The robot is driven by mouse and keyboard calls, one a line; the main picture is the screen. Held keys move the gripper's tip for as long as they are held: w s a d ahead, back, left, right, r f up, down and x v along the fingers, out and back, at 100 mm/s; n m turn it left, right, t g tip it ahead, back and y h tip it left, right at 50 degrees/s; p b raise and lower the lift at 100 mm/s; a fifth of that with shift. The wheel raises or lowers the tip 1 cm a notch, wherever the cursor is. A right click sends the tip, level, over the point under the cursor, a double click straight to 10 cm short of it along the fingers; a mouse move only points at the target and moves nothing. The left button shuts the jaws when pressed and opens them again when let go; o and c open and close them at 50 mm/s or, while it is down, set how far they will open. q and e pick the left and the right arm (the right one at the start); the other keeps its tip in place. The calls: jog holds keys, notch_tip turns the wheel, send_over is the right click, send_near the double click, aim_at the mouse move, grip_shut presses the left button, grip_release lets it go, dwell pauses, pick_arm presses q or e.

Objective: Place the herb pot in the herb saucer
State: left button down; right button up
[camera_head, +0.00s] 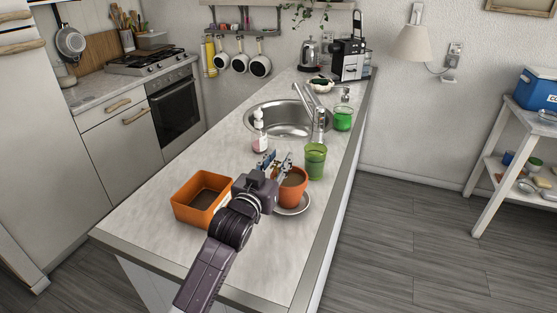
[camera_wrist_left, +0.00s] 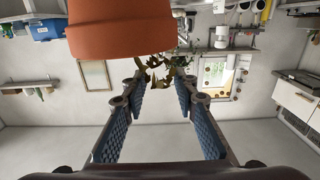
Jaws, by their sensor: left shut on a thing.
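The orange-brown herb pot (camera_head: 293,190) is upright directly above the pale round herb saucer (camera_head: 294,210), near the right edge of the counter. I cannot tell whether its base touches the saucer. My left gripper (camera_head: 276,163) is at the pot's upper left, shut on it, with the fingers by its plant. In the left wrist view the pot (camera_wrist_left: 160,32) fills the top, and some foliage (camera_wrist_left: 163,72) shows between the separated fingers (camera_wrist_left: 160,92). The exact contact is unclear. My right gripper is not in view.
An orange square planter (camera_head: 180,208) stands left of my gripper. A green glass (camera_head: 316,162) stands close behind the pot, with a soap bottle (camera_head: 259,133) to the left. The sink (camera_head: 268,122) lies farther back. The counter's front is clear.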

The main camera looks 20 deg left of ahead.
pick_arm(q)
jog(key=shift+f, duration=0.1)
jog(key=shift+f, duration=0.1)
jog(key=c, duration=1.5)
grip_release()
jog(key=shift+c, duration=0.2)
jog(key=shift+s, duration=0.3)
jog(key=s+b, duration=0.2)
jog(key=s, duration=0.9)
jog(key=shift+s+a, duration=0.2)
jog(key=shift+s, duration=0.05)
